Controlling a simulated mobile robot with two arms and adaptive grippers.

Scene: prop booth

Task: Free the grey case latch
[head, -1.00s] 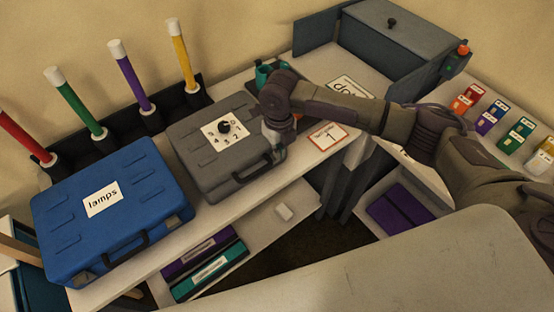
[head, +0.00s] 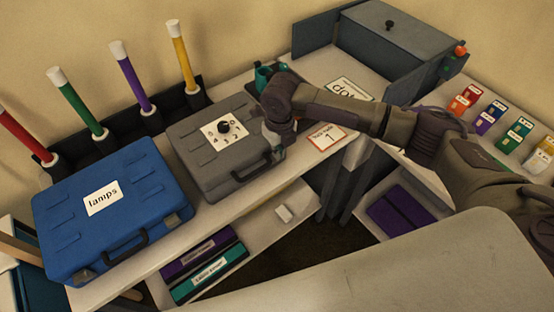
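The grey case (head: 195,162) lies closed on the bench beside the blue case. A white dial plate (head: 223,130) with a black knob and numbers is on its lid, and a dark handle (head: 252,167) is on its front side. My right gripper (head: 279,139) points down at the case's right end, close to its edge. I cannot tell whether it touches the case. Its fingers are small and dark here, so their opening is unclear. I cannot make out the latch; the gripper may cover it. My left gripper is out of view.
A blue case (head: 62,222) labelled "lamps" stands at left. Several coloured tubes, such as the yellow one (head: 182,55), stand behind. A red-edged card (head: 327,138) lies right of the gripper, and teal items (head: 264,74) stand behind it. A grey box (head: 395,38) is at the back.

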